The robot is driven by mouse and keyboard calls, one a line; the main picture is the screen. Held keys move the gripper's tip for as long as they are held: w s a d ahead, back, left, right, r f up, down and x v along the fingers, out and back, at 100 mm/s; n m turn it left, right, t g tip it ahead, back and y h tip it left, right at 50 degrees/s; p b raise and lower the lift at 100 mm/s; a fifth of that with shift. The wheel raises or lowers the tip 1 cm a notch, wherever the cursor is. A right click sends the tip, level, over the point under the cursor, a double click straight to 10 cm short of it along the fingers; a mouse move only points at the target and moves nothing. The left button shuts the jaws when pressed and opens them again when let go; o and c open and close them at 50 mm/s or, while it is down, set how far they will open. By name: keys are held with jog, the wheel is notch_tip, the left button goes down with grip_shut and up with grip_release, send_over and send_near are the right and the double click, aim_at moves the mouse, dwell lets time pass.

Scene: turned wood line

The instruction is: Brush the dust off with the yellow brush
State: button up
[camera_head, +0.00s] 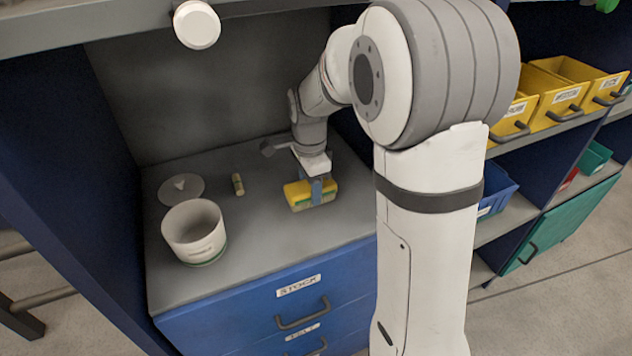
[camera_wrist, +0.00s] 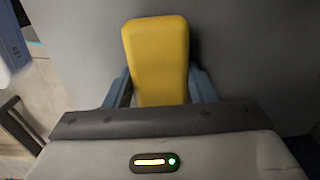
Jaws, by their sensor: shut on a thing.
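The yellow brush (camera_head: 299,195) is a block with a yellow top and a green lower edge, at the right part of the grey cabinet top. My gripper (camera_head: 316,190) is shut on it from above, with a blue finger across its near side. In the wrist view the yellow brush (camera_wrist: 156,60) reaches out from between the blue fingers of my gripper (camera_wrist: 160,88). I cannot tell whether the brush touches the surface. No dust can be made out on the cabinet top (camera_head: 270,235).
A white tub (camera_head: 194,232) stands at the left front, with a grey disc-shaped lid (camera_head: 181,189) behind it. A small tan cylinder (camera_head: 238,184) lies between lid and brush. Blue drawers (camera_head: 290,310) are below, and yellow bins (camera_head: 556,100) sit on shelves at the right.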

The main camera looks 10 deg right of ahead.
aim_at(296, 188)
jog(key=shift+s+a+r, duration=0.1)
jog(key=shift+s+a, duration=0.05)
jog(key=shift+a, duration=0.7)
jog(key=shift+s+a, duration=0.15)
jog(key=shift+a, duration=0.7)
jog(key=shift+s+a+p, duration=0.15)
jog(key=shift+s+a, duration=0.05)
jog(key=shift+a, duration=0.7)
jog(key=shift+s+a+p, duration=0.15)
jog(key=shift+a, duration=0.7)
